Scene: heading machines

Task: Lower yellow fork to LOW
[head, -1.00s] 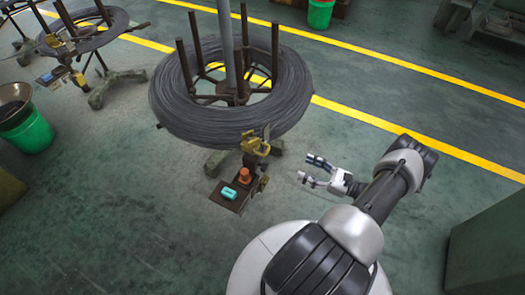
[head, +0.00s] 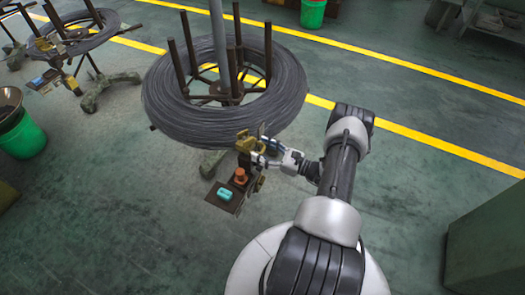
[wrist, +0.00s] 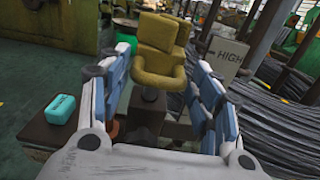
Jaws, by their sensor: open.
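The yellow fork (head: 244,141) stands on its post beside the wire coil in the head view. In the wrist view the yellow fork (wrist: 158,62) is upright and centred, between the two blue-padded fingers of my gripper (wrist: 163,70). The fingers are apart, one on each side of it, and I see no clear contact. In the head view my gripper (head: 263,152) is at the fork's right side. A plate marked HIGH (wrist: 229,57) stands to the right of the fork in the wrist view. No LOW mark can be read.
A brown shelf (head: 222,203) below the fork carries a teal block (head: 224,193) and an orange part (head: 240,176). The large wire coil (head: 165,100) on its upright reel is close behind. Open floor lies to the left and right.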

